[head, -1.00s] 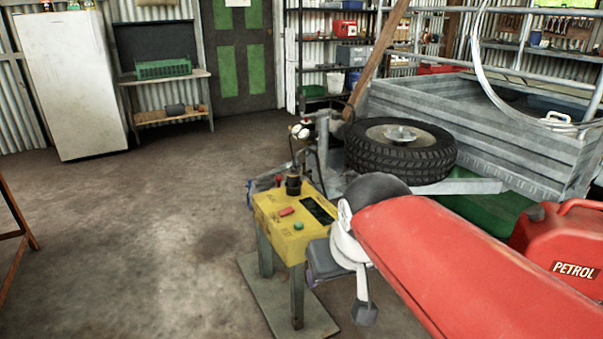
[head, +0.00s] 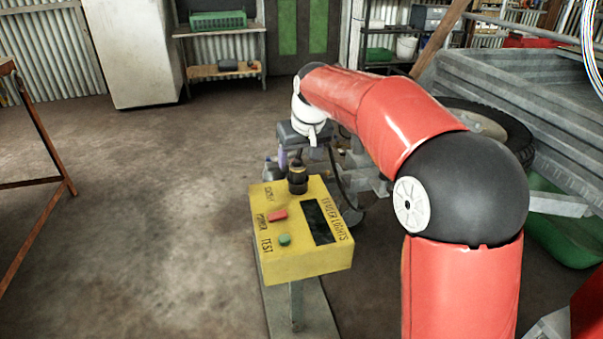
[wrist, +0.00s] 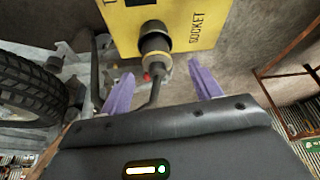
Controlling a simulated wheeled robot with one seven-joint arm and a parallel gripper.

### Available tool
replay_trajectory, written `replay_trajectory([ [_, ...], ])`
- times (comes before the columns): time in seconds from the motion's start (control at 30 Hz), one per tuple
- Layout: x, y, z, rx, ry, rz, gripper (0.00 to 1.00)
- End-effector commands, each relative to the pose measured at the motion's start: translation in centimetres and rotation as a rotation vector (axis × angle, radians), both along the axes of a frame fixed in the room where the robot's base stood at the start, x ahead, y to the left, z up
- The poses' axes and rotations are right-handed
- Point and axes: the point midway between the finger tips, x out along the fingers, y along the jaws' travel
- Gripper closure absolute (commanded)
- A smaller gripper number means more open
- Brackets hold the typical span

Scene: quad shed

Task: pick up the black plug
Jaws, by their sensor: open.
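The black plug (head: 297,176) stands upright at the back edge of the yellow test box (head: 292,262), beside the word SOCKET. In the wrist view the plug (wrist: 154,38) is a dark cylinder with a pale ring, and a dark cable runs from it toward my gripper. My gripper (wrist: 160,70) is open, its two purple fingers spread on either side of the line to the plug. The plug's body lies just beyond the fingertips, and nothing is held. In the head view my gripper is just behind and above the plug, with its fingers mostly hidden.
The box has a red button (head: 278,215), a green button (head: 285,239) and a dark display. A trailer (head: 540,90) with a spare tyre (head: 505,130) stands at the right. A rusty metal frame (head: 45,140) is at the left. The concrete floor between is clear.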

Motion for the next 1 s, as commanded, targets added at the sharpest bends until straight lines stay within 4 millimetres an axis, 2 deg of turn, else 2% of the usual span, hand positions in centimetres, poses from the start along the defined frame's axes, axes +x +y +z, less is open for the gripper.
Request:
replay_trajectory([
  [0.4, 1.9, 0.5, -4.7, -0.001, 0.001, -0.001, 0.37],
  [0.67, 2.1, 0.5, -4.9, -0.001, -0.001, -0.003, 0.38],
  [1.0, 2.1, 0.5, -4.9, -0.001, -0.001, -0.003, 0.83],
])
